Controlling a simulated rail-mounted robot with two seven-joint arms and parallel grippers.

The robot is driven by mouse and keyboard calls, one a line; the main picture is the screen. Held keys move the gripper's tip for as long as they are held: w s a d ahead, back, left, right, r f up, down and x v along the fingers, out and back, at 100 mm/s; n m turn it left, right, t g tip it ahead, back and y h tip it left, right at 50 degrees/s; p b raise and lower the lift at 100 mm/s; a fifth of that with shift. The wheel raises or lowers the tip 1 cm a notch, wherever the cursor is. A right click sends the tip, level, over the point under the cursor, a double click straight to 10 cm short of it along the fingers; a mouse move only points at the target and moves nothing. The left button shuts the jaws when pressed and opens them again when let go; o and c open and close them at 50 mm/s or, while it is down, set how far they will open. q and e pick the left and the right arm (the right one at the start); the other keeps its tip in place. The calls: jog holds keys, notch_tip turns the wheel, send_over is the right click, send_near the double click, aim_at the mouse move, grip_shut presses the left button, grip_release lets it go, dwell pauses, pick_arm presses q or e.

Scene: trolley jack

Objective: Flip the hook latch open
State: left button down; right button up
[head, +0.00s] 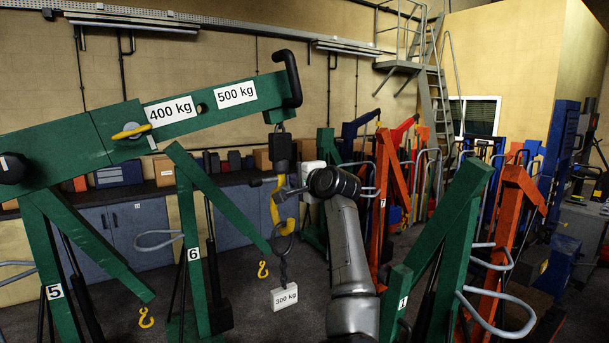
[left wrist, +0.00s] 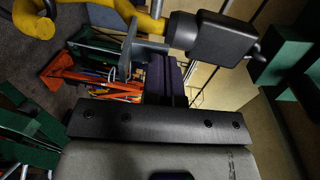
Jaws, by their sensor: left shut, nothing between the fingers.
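A yellow hook (head: 275,212) hangs under a black swivel block (head: 280,155) from the tip of the green crane boom (head: 190,120). It also shows at the top of the left wrist view (left wrist: 105,14), beside the black block (left wrist: 218,38). A grey plate (left wrist: 138,50) lies by the hook's throat there; whether it is the latch or a fingertip I cannot tell. My left gripper (head: 286,191) is shut and empty, right beside the hook's upper part in the head view. Contact with the latch is unclear. My right gripper is out of view.
A white 300 kg weight (head: 285,297) hangs on a chain below the hook. Green stands (head: 195,250) are on the left, and another green stand (head: 435,260) is close on the right. Orange stands (head: 515,220) are farther right. Cabinets (head: 130,230) line the back wall.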

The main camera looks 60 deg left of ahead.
aim_at(294, 188)
pick_arm(q)
jog(key=shift+a, duration=0.25)
jog(key=shift+a+r+h+p, duration=0.15)
jog(key=shift+r+h+p, duration=0.15)
jog(key=shift+r+p, duration=0.15)
jog(key=shift+a+r+h+p, duration=0.4)
jog(key=shift+r+h+p, duration=0.1)
jog(key=shift+h+p, duration=0.35)
jog(key=shift+a, duration=0.3)
jog(key=shift+r, duration=0.2)
